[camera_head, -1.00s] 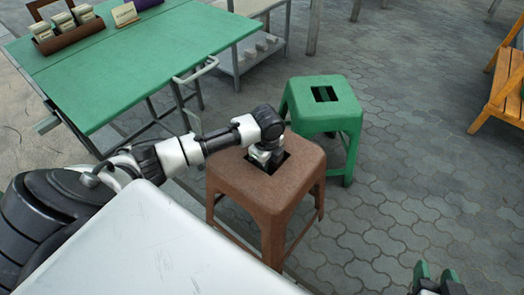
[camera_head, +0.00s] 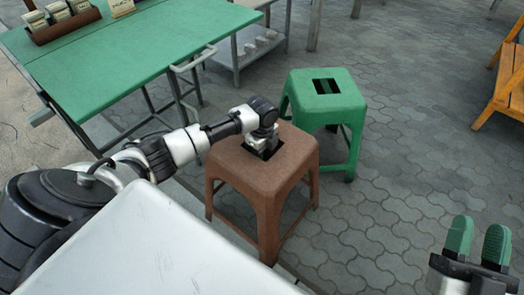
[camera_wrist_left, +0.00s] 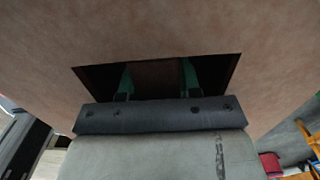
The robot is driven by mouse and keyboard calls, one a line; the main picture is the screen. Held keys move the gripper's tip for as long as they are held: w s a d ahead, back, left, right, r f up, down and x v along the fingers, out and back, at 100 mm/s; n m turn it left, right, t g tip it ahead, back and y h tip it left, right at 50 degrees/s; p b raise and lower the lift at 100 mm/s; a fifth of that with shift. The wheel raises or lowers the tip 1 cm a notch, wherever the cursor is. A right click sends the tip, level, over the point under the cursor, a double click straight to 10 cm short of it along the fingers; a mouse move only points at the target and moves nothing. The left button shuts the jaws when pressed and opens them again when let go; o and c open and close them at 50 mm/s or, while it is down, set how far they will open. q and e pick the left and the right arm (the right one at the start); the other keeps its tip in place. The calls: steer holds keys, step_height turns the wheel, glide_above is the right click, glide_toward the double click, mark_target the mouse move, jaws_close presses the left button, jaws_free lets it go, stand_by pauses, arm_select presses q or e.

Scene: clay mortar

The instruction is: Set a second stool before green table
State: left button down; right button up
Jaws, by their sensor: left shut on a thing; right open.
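The brown stool (camera_head: 262,180) stands upright in front of me; I cannot tell whether its feet touch the ground. My left gripper (camera_head: 262,150) reaches down into the slot in its seat and is shut on it. In the left wrist view its green fingers (camera_wrist_left: 158,80) go into the dark slot of the brown seat (camera_wrist_left: 160,35); their tips are hidden. A green stool (camera_head: 342,82) stands just behind and right of the brown one. The green table (camera_head: 135,52) is at the upper left. My right gripper (camera_head: 478,240) is open and empty at the lower right.
A brown holder with cards (camera_head: 62,28) sits on the green table. A grey shelf (camera_head: 250,45) stands behind the table. An orange wooden seat (camera_head: 505,90) is at the right edge. The paving (camera_head: 400,160) between the stools and that seat is clear.

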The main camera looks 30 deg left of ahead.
arm_select(q)
steer(key=shift+f+b, duration=0.35)
steer(key=shift+f, duration=0.6)
arm_select(e)
steer(key=shift+s+r+t+y, duration=0.6)
steer(key=shift+s+r+t, duration=0.4)
steer(key=shift+r+t, duration=0.3)
steer(key=shift+f, duration=0.1)
arm_select(q)
steer(key=c, duration=1.2)
jaws_free()
steer(key=shift+f, duration=0.25)
steer(key=o, duration=0.4)
steer(key=shift+r, duration=0.1)
